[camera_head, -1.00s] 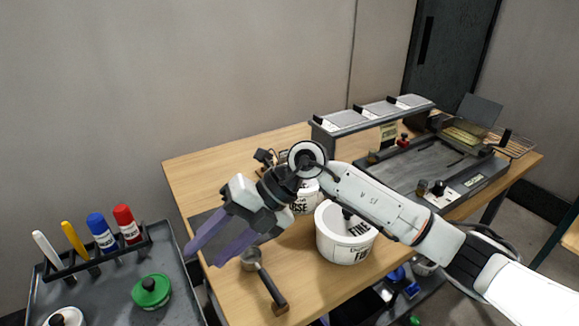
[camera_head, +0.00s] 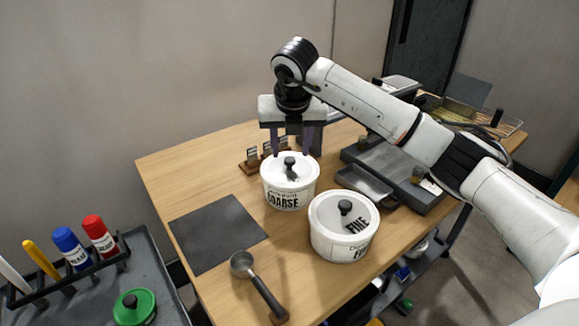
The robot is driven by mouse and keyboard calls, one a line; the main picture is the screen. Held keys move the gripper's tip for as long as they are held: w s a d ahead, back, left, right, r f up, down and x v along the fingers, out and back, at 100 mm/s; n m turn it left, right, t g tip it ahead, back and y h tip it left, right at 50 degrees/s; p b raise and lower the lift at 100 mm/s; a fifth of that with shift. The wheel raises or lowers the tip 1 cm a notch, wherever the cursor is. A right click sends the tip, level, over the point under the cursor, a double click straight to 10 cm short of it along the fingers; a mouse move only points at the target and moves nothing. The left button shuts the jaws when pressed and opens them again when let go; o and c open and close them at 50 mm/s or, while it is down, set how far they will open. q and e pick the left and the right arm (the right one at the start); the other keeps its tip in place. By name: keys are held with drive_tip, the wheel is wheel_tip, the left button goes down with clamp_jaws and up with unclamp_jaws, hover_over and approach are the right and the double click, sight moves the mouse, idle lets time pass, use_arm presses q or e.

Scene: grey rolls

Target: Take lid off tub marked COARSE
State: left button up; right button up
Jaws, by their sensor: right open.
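The white tub marked COARSE (camera_head: 287,199) stands upright on the wooden table. Its white lid (camera_head: 270,168) is on it, with a black knob (camera_head: 290,162) in the middle. My right gripper (camera_head: 291,153) points down above this lid, its purple fingers open. The fingers appear close to the knob, one to each side of it in the picture; I cannot tell the exact gap in depth. The tub marked FINE (camera_head: 341,246), also lidded with a black knob, stands to the right and nearer. My left gripper is not in view.
A dark square mat (camera_head: 217,233) and a metal scoop (camera_head: 258,284) with a dark handle lie at the front left of the table. A small wooden card holder (camera_head: 250,164) stands behind the COARSE tub. A grey machine (camera_head: 398,177) stands right. A marker tray (camera_head: 165,270) is at left.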

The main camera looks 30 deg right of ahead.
sight(290, 159)
drive_tip(key=x, duration=0.4)
drive_tip(key=shift+f, duration=0.1)
clamp_jaws()
